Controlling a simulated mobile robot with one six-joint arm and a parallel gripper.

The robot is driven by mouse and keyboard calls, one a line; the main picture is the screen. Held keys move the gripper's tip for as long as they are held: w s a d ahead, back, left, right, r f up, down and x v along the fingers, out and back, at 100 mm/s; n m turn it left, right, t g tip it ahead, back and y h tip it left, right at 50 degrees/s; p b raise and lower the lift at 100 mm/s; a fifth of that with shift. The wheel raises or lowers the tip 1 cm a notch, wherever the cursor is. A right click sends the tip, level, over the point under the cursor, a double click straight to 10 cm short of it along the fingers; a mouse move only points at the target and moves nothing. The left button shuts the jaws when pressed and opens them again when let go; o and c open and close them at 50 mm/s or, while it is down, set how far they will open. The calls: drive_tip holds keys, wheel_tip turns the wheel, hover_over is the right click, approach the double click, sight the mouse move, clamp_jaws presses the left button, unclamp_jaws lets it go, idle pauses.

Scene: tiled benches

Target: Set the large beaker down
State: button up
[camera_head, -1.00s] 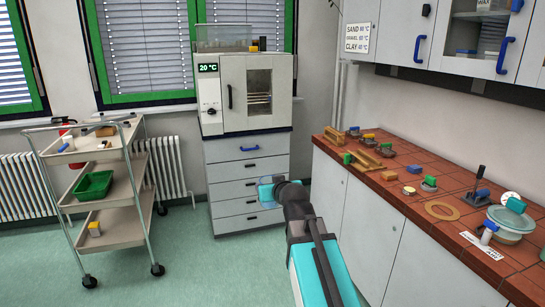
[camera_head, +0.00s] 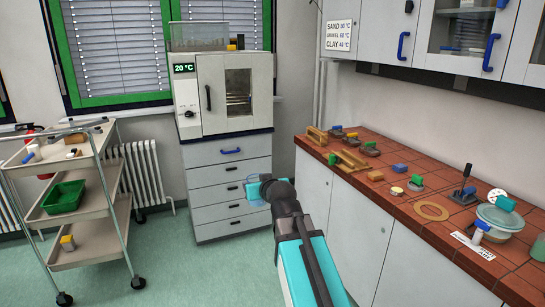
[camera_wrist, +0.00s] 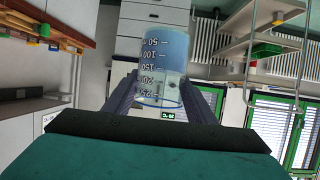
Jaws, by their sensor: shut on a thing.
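The large beaker (camera_wrist: 158,62) is clear, with dark volume marks and a blue tint at one end. My gripper (camera_wrist: 165,92) is shut on it, with one dark finger on each side. The wrist picture is upside down against the room, and the beaker looks roughly upright. In the head view, the beaker (camera_head: 254,190) shows only as a small bluish shape at the end of my arm, in front of the drawer cabinet. It is held in the air, apart from the bench. My gripper's fingers are mostly hidden there by my own wrist.
The tiled bench (camera_head: 403,208) on the right carries wooden blocks, a wooden ring (camera_head: 431,211), a lidded bowl (camera_head: 500,219) and a black-handled tool (camera_head: 464,188). An oven (camera_head: 225,93) stands on drawers. A trolley (camera_head: 84,206) stands left.

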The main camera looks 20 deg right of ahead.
drive_tip(key=s+d+f+m+g+h, duration=0.2)
drive_tip(key=s+d+m+h, duration=0.35)
drive_tip(key=d, duration=0.95)
drive_tip(key=s+d+f+m+g+h, duration=0.25)
drive_tip(key=s+d, duration=0.65)
drive_tip(key=d, duration=0.5)
drive_tip(key=s+d+f+m+g+h, duration=0.1)
drive_tip(key=s+d+f+m+h, duration=0.2)
drive_tip(key=s+d, duration=0.8)
drive_tip(key=s+d+m+g, duration=0.3)
drive_tip(key=s+d, duration=0.5)
drive_tip(key=s, duration=0.5)
drive_tip(key=s+d+m+g+h, duration=0.1)
drive_tip(key=s+d+m+g, duration=0.3)
drive_tip(key=s+d, duration=0.4)
drive_tip(key=s+d+m+g, duration=0.3)
drive_tip(key=s+d+g, duration=0.2)
drive_tip(key=s, duration=1.2)
drive_tip(key=d+f, duration=0.1)
drive_tip(key=d, duration=0.2)
drive_tip(key=shift+s+d+m+h+p, duration=0.3)
drive_tip(key=shift+s+d+m+h, duration=0.05)
drive_tip(key=shift+s+m+h, duration=0.05)
drive_tip(key=shift+w+r+g, duration=0.1)
drive_tip(key=shift+w+g, duration=0.05)
drive_tip(key=shift+g, duration=0.1)
